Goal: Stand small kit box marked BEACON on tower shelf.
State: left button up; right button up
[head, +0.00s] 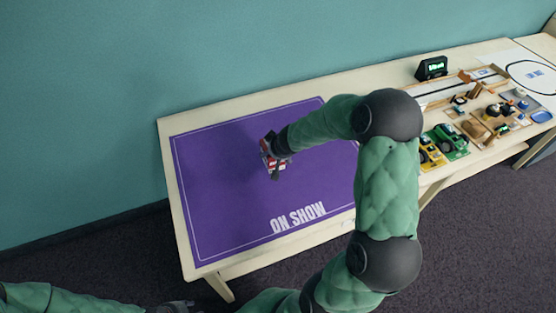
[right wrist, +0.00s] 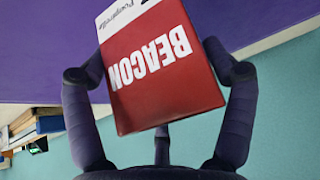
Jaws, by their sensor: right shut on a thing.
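The red and white kit box marked BEACON (right wrist: 165,80) is between the fingers of my right gripper (right wrist: 158,72), which is shut on it. In the right wrist view its lettering is upside down, with the purple at the top and the wall below. In the head view the box (head: 271,163) shows small under my right gripper (head: 273,157), over the purple mat; I cannot tell whether it touches the mat. My left gripper (head: 175,306) shows only as a dark bit at the bottom edge. I cannot make out a tower shelf.
The purple mat lettered ON SHOW (head: 225,215) is otherwise bare on the pale table (head: 196,272). At the right are a green toy truck (head: 452,140), a yellow one (head: 431,155), several small parts and a black display (head: 431,68). A teal wall (head: 200,60) runs behind.

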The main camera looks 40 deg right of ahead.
jog(key=shift+d+f, duration=0.2)
jog(key=shift+f, duration=0.1)
jog(key=shift+s+d+f+b, duration=0.1)
jog(key=shift+d+f+b, duration=0.05)
jog(key=shift+f+b, duration=0.4)
jog(key=shift+d+f+b, duration=0.1)
jog(key=shift+f+b, duration=0.25)
jog(key=shift+f, duration=0.3)
jog(key=shift+f+b, duration=0.35)
jog(key=shift+f, duration=0.15)
jog(key=shift+f, duration=0.15)
jog(key=o, duration=1.2)
